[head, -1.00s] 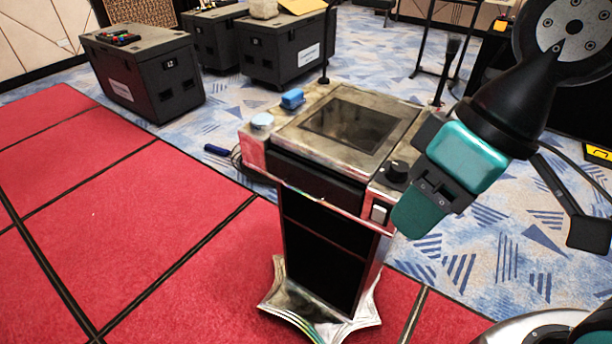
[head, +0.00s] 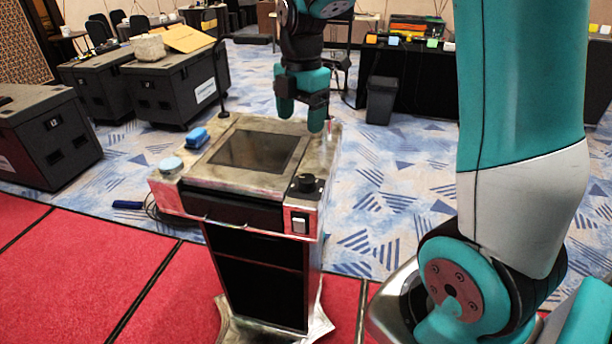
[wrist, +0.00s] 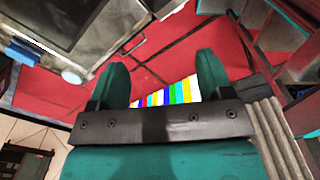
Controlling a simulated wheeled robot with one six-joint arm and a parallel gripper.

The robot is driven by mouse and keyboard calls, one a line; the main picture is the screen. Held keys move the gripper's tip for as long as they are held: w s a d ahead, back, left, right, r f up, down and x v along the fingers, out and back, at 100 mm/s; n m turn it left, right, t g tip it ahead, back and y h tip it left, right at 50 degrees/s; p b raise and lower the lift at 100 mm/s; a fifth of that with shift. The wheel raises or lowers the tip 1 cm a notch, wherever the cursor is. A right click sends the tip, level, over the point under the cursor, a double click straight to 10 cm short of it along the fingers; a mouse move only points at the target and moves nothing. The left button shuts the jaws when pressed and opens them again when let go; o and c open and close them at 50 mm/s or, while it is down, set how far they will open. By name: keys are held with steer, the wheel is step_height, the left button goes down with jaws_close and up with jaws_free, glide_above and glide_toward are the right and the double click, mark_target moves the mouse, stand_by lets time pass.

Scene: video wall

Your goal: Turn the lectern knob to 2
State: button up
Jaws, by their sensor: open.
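The lectern (head: 185,193) stands on the red floor, with a dark screen set in its metal top. The knob's markings are too small to read. My gripper (head: 301,116) hangs over the lectern's back right edge, behind the knob and apart from it. Its two teal fingers point down, open with nothing between them. In the wrist view the open fingers (wrist: 157,75) show with the lectern top (wrist: 112,35) at upper left; I cannot make out the knob there.
A blue block (head: 197,138) and a light blue round thing (head: 171,164) lie on the lectern's left side. A thin black microphone stem (head: 221,75) rises at its back. Dark cases (head: 180,92) stand behind left, a black bin (head: 380,100) behind right.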

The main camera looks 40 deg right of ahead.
mark_target(307, 178)
steer(key=shift+n, duration=0.6)
steer(key=f+p, duration=0.1)
steer(key=f, duration=0.5)
steer(key=d+f+p, duration=0.1)
steer(key=f, duration=0.4)
steer(key=w+d+f+p, duration=0.1)
steer(key=f, duration=0.5)
steer(key=shift+d+f, duration=0.2)
steer(key=shift+f, duration=0.15)
steer(key=c, duration=0.9)
